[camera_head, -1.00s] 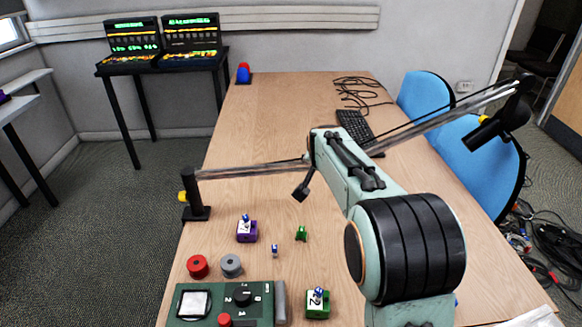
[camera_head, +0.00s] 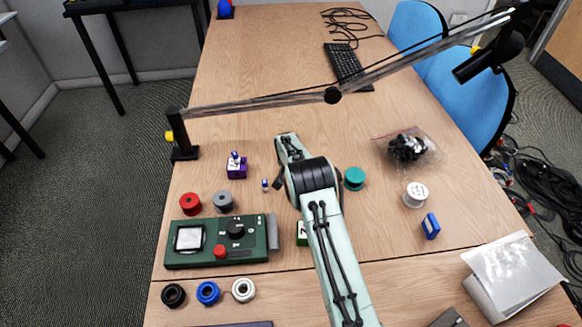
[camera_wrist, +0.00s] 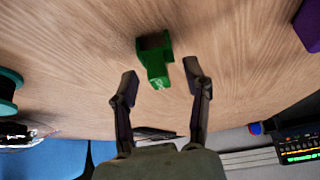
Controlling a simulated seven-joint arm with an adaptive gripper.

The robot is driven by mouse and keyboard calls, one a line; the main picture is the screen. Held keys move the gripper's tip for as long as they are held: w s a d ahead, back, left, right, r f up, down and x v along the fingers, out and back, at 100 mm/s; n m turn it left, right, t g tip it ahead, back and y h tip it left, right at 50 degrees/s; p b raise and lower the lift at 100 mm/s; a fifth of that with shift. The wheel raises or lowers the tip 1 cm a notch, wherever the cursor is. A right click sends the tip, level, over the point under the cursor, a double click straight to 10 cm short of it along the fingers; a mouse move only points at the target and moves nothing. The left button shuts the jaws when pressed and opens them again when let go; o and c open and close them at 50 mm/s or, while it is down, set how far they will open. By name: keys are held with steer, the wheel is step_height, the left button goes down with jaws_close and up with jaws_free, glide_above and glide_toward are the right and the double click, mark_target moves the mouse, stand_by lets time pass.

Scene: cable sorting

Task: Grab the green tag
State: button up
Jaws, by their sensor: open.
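The green tag (camera_wrist: 155,58) lies on the wooden table in the wrist view, a small green block with a narrower end toward my gripper. My gripper (camera_wrist: 160,83) is open, with one dark finger on each side of the tag's near end. The tag's wider body is beyond the fingertips, and I see no finger clearly touching it.
A purple block (camera_head: 236,170) and small blue piece (camera_head: 265,185) stand left of my arm. A green-and-white block (camera_head: 302,233) is partly hidden by it. A teal spool (camera_head: 354,178) stands close on the right. A lamp arm (camera_head: 260,103) crosses beyond.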

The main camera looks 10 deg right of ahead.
jaws_close()
stand_by(0.3)
